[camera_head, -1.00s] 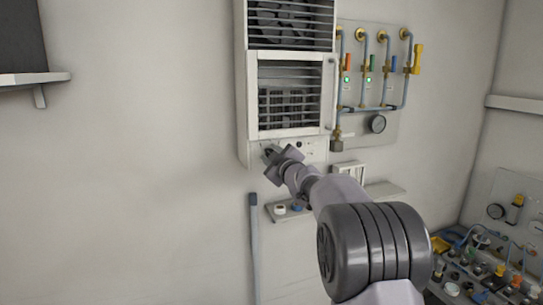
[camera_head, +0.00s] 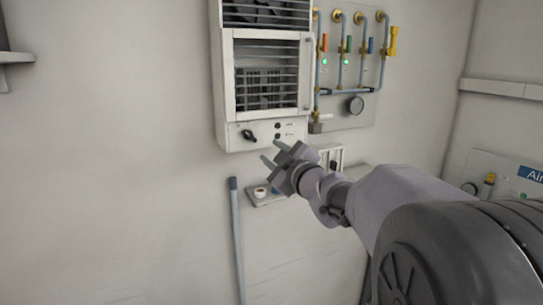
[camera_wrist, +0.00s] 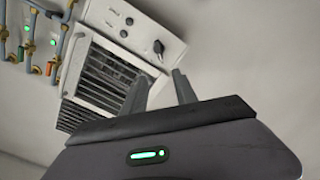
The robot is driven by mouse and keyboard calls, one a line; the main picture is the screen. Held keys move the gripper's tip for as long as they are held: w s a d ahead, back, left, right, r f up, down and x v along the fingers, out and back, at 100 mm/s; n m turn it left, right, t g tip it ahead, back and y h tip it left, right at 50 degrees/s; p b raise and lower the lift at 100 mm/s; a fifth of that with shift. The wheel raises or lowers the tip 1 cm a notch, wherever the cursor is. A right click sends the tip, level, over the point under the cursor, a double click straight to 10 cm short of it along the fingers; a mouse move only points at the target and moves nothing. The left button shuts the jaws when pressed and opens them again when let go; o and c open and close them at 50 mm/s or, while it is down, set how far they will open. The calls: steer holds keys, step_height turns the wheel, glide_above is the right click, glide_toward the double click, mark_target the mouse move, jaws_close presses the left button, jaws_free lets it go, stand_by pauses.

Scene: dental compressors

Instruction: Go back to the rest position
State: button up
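My gripper (camera_head: 271,153) is in the middle of the head view, just below the white wall unit (camera_head: 222,90). Its two fingers are apart with nothing between them. In the wrist view the gripper (camera_wrist: 160,84) also shows two spread, empty fingers. The unit's lower panel (camera_head: 264,134) carries a black knob (camera_head: 249,135) and small black buttons. The fingertips are apart from the knob. The wrist view shows the panel (camera_wrist: 140,28) tilted, with the knob (camera_wrist: 129,22) beyond the fingers.
A small shelf (camera_head: 268,199) and a grey upright pole (camera_head: 236,240) are below. A blue-labelled panel (camera_head: 530,175) is at the right.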

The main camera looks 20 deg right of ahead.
stand_by(0.3)
steer(key=s+a+f+m+g+b, duration=0.4)
steer(key=s+a+f+b, duration=0.1)
steer(key=s+f, duration=0.6)
steer(key=s+a+f+m+g+y+b, duration=0.1)
steer(key=s+a+f+m+g+b, duration=0.3)
steer(key=s+f, duration=0.8)
steer(key=s+a+f+m+g+y+b, duration=0.1)
steer(key=s+a+f+m+g+b, duration=0.3)
steer(key=s+a+f+b, duration=0.4)
steer(key=s+a+f+m, duration=0.1)
steer(key=s+a+f, duration=0.1)
steer(key=f, duration=0.3)
steer(key=shift+s+f+m, duration=0.3)
steer(key=shift+s+f, duration=0.1)
steer(key=shift+s, duration=0.45)
